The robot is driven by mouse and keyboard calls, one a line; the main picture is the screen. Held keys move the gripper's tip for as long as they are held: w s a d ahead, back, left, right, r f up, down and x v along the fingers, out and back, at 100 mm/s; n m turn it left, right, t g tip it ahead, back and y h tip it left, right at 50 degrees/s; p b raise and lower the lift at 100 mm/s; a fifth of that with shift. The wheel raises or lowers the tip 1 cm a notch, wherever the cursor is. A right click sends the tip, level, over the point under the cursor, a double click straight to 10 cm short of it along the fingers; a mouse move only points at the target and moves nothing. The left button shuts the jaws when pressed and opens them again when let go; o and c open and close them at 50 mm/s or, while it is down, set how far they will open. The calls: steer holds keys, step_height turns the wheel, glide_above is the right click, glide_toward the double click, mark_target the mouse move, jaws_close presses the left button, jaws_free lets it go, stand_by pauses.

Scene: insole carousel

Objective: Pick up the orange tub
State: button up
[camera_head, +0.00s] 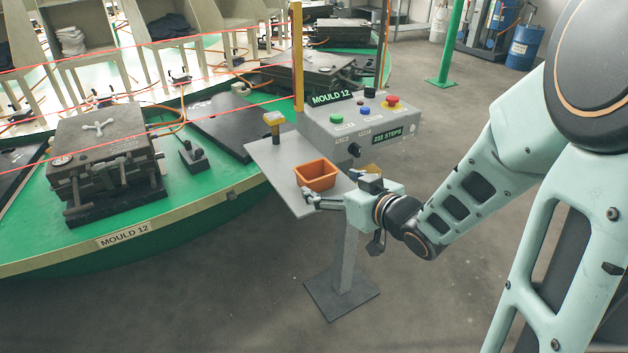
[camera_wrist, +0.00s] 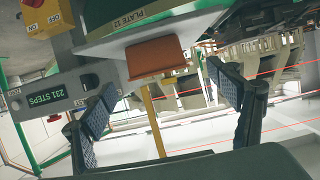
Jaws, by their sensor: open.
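The orange tub (camera_head: 316,175) is a small open box standing on the grey shelf (camera_head: 262,158) of a control pedestal. My gripper (camera_head: 309,198) is beside the tub's near side, at about shelf height. In the wrist view the tub (camera_wrist: 157,58) appears ahead, between the two spread fingers of my gripper (camera_wrist: 170,83). The fingers are open with nothing between their pads, and there is a gap to the tub. The tub's inside is hidden in the wrist view.
A grey control box (camera_head: 352,122) with coloured buttons stands right behind the shelf. A yellow-topped post (camera_head: 273,125) rises at the shelf's back left. The green carousel (camera_head: 180,222) with a mould (camera_head: 105,150) is at left. Red lines cross above it. The floor at front is clear.

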mark_target(310, 173)
steer(key=b+x, duration=0.1)
steer(key=x, duration=0.7)
steer(key=shift+w+f, duration=0.2)
steer(key=shift+w, duration=0.1)
steer(key=shift+d, duration=0.1)
steer(key=c, duration=1.3)
steer(key=shift+o, duration=0.2)
steer(key=shift+r, duration=0.1)
